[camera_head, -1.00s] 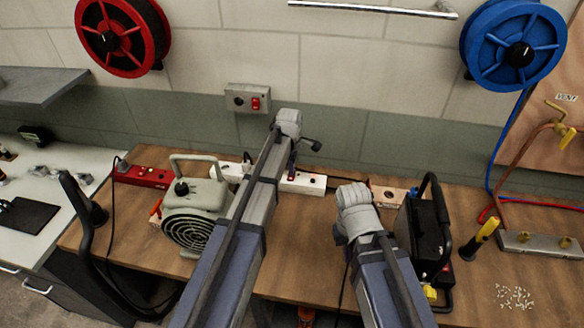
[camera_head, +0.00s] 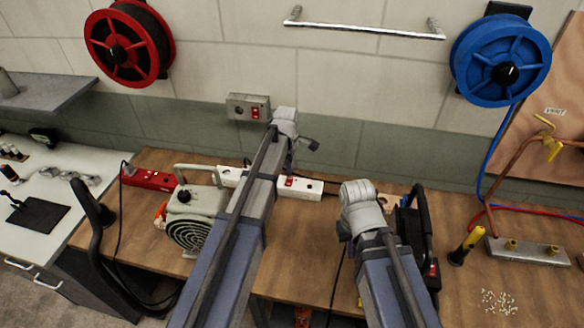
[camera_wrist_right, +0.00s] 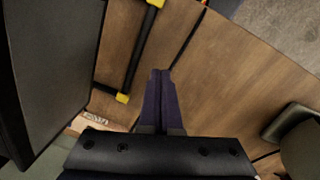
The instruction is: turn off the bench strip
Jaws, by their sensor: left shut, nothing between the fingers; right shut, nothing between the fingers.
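A long white power strip (camera_head: 312,188) lies along the back of the bench. Its red switch (camera_head: 290,182) shows just right of my left arm, which hides the strip's middle. My left gripper (camera_head: 289,166) points down close above the strip near that switch; its tips are small, and I cannot tell whether they touch. My right gripper (camera_head: 344,236) hangs over the bench, in front of and to the right of the strip. In the right wrist view my right gripper (camera_wrist_right: 161,72) is shut and empty, over bare wood.
A grey-green fan heater (camera_head: 198,215) stands left of my left arm, with a red strip (camera_head: 150,180) behind it. A wall box (camera_head: 249,107) has a red switch. A black case (camera_head: 418,235) stands right of my right gripper. Bare wood lies between the arms.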

